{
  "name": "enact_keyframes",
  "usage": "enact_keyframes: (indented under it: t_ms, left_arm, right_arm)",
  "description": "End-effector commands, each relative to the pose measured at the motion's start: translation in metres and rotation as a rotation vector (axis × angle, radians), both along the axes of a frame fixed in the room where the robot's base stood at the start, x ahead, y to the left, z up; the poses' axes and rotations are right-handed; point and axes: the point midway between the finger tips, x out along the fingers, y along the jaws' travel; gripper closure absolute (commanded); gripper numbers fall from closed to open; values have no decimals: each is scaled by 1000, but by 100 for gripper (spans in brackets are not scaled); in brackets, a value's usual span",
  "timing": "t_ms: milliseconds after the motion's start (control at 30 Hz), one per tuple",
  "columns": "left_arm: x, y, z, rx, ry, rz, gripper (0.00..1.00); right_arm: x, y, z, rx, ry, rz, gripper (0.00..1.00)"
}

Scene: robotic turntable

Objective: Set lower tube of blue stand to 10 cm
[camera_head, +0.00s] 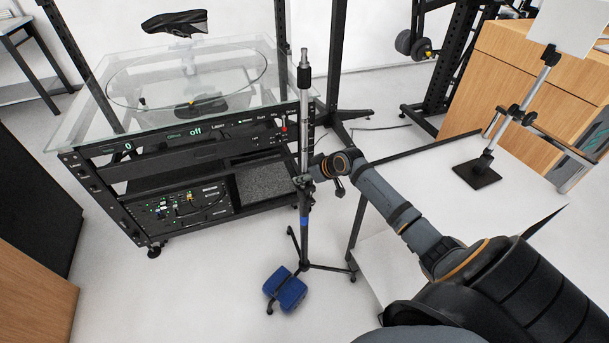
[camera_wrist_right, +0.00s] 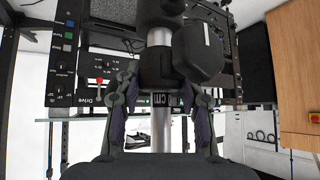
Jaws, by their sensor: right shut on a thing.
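The blue stand is an upright pole with a blue band (camera_head: 304,222), low tripod legs and a blue weight bag (camera_head: 286,290) on the floor. Its silver upper tube (camera_head: 304,125) rises to a black top fitting. My right gripper (camera_head: 308,181) is at the pole's middle joint, shut on the stand. In the right wrist view its fingers (camera_wrist_right: 163,100) stand either side of a black collar with a large knob (camera_wrist_right: 198,50). A silver tube (camera_wrist_right: 160,136) with a "cm" mark shows between the fingers. The exact contact and tube reading cannot be made out. My left gripper is not in view.
The turntable rack (camera_head: 190,160) with a glass top (camera_head: 75,125) stands close left of the pole; a black shoe (camera_head: 176,22) hangs above it. A white table (camera_head: 420,190) with another stand (camera_head: 477,172) is at right. Floor is clear in front left.

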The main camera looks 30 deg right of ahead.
Motion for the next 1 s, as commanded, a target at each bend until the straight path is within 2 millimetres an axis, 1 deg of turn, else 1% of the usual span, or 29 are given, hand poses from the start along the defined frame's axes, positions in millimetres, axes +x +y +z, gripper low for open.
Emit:
enact_keyframes:
  t_ms: [33, 167, 300, 400, 500, 767, 800, 933, 967, 1000]
  left_arm:
    - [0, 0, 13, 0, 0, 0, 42]
    - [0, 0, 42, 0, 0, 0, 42]
    - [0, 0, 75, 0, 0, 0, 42]
    - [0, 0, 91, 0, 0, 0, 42]
    - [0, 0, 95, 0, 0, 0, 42]
    - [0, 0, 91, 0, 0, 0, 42]
    - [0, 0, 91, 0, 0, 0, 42]
    - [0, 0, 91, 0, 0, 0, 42]
    - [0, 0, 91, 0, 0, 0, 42]
    - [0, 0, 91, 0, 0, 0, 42]
  right_arm:
    - [2, 0, 17, -1, -6, 1, 100]
    - [2, 0, 46, 0, -8, 1, 100]
    - [3, 0, 82, -2, -12, 1, 100]
    - [3, 0, 100, -2, -13, 0, 100]
    - [4, 0, 104, -2, -14, 0, 100]
    - [4, 0, 100, -2, -14, 0, 100]
    - [3, 0, 100, -2, -14, 0, 59]
    - [3, 0, 99, -2, -11, 0, 41]
    - [3, 0, 99, -1, -11, 0, 38]
    - [3, 0, 98, -1, -10, 1, 38]
